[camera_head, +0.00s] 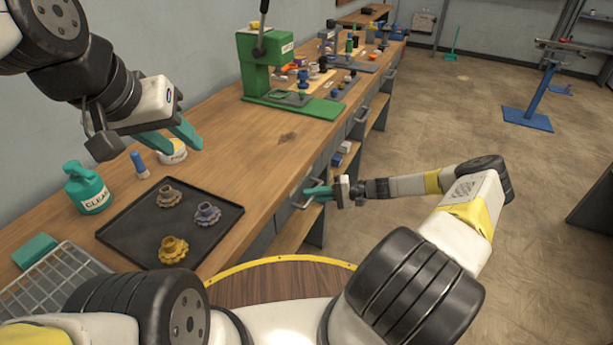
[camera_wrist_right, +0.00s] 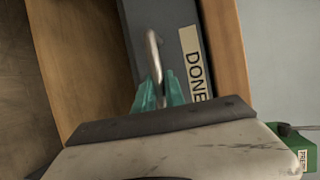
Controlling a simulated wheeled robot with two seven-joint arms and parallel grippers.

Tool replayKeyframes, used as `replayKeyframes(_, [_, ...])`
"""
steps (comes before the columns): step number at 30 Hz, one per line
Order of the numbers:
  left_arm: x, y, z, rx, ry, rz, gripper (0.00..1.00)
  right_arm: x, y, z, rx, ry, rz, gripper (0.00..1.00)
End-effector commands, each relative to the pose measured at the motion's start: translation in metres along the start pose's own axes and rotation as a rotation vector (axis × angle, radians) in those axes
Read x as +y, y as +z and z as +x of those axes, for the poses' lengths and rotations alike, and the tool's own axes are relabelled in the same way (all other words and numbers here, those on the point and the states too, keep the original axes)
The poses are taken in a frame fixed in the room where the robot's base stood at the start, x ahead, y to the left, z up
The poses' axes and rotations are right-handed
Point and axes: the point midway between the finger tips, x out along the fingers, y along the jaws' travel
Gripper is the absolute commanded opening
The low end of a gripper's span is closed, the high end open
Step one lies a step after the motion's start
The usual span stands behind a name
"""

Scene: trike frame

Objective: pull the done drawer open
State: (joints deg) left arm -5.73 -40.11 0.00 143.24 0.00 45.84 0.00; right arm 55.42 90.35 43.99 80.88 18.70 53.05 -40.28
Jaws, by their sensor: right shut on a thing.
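The done drawer (camera_wrist_right: 180,42) has a grey front with a "DONE" label (camera_wrist_right: 195,62) in the right wrist view. Its metal handle (camera_wrist_right: 153,50) runs between the teal fingers of my right gripper (camera_wrist_right: 159,95), which is shut on it. In the head view, my right gripper (camera_head: 318,191) meets the handle (camera_head: 297,199) at the front edge of the bench. The label cannot be seen there.
On the wooden bench (camera_head: 245,170) lie a black tray (camera_head: 120,232) with 3 gear-like parts, a green cleaner bottle (camera_head: 88,188) and a wire rack (camera_head: 50,280). A green press (camera_head: 265,65) stands further back. The floor (camera_head: 440,130) right of the bench is mostly clear.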

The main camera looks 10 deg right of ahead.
Motion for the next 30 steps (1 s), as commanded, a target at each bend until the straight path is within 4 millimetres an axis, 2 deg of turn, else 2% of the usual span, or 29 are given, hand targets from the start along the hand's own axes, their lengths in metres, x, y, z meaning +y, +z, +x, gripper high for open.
replayKeyframes(9, [0.0,0.0,0.0,0.0,0.0,0.0,0.36,0.001,0.001,-0.002,0.002,0.002,0.001,0.0])
replayKeyframes(14, [0.0,0.0,0.0,0.0,0.0,0.0,0.36,0.005,0.006,-0.017,0.004,0.003,0.002,0.0])
replayKeyframes(20, [0.0,0.0,0.0,0.0,0.0,0.0,0.36,0.014,0.023,-0.06,0.006,0.004,0.002,0.0])
replayKeyframes(30, [0.0,0.0,0.0,0.0,0.0,0.0,0.36,0.034,0.063,-0.156,0.005,0.005,0.002,0.0])
